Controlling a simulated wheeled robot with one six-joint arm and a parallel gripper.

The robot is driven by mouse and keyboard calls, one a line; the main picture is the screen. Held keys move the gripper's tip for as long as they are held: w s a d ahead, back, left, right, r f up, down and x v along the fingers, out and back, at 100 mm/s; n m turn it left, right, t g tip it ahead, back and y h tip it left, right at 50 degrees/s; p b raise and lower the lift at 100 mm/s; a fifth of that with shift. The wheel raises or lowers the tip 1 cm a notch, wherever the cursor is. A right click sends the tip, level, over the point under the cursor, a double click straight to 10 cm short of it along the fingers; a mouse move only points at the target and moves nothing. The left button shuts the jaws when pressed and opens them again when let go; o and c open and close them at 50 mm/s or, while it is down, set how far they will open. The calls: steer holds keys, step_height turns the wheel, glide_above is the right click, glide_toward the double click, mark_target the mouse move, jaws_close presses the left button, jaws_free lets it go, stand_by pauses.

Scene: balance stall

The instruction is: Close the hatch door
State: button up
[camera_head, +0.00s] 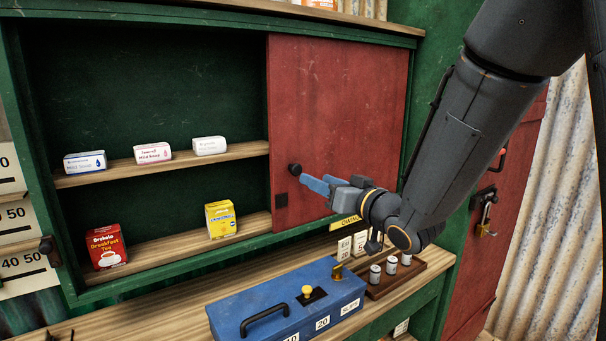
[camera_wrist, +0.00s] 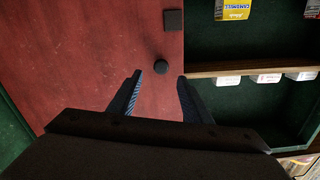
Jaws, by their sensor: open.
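The hatch door (camera_head: 335,105) is a flat red panel covering the right part of the green cabinet; the left part stands open. I cannot tell whether the fingers touch the door.
Soap boxes (camera_head: 153,153) stand on the upper shelf. A red tea box (camera_head: 106,247) and a yellow box (camera_head: 221,219) stand on the lower one. A blue case (camera_head: 285,310) and a wooden tray of small cylinders (camera_head: 391,282) sit on the counter below my gripper.

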mark_target(298, 170)
steer(key=shift+p+x, duration=1.15)
steer(key=shift+x, duration=2.7)
steer(key=shift+a+r, duration=0.1)
steer(key=shift+r, duration=0.1)
jaws_close()
